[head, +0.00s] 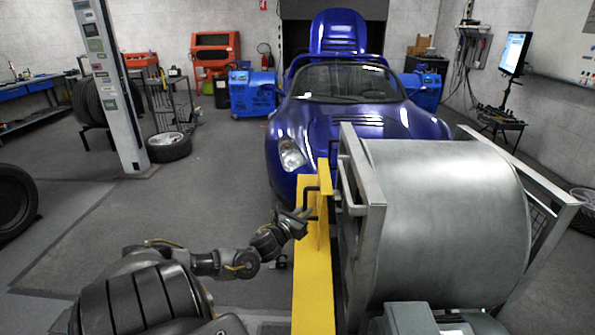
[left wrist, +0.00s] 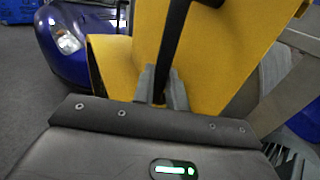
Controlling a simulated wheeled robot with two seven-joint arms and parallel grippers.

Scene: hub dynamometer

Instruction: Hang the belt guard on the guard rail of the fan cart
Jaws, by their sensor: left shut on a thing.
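The yellow belt guard (head: 313,285) is a long angled panel along the left side of the fan cart (head: 375,225). In the left wrist view, the guard (left wrist: 222,60) fills the upper middle. A black bar handle (left wrist: 175,35) stands out from it. My left gripper (head: 304,214) is at the handle; in the left wrist view its fingers (left wrist: 161,88) are shut around the handle. A short grey tube (head: 352,209) shows on the cart's near left frame, close to the guard's right edge. I cannot tell whether the guard touches the rail. My right gripper is out of view.
The cart carries a large grey drum (head: 450,215) with a motor (head: 430,320) in front. A blue car (head: 350,125) stands just behind. A grey post (head: 112,90) and a loose tyre (head: 169,147) are at left. The floor left of the guard is mostly clear.

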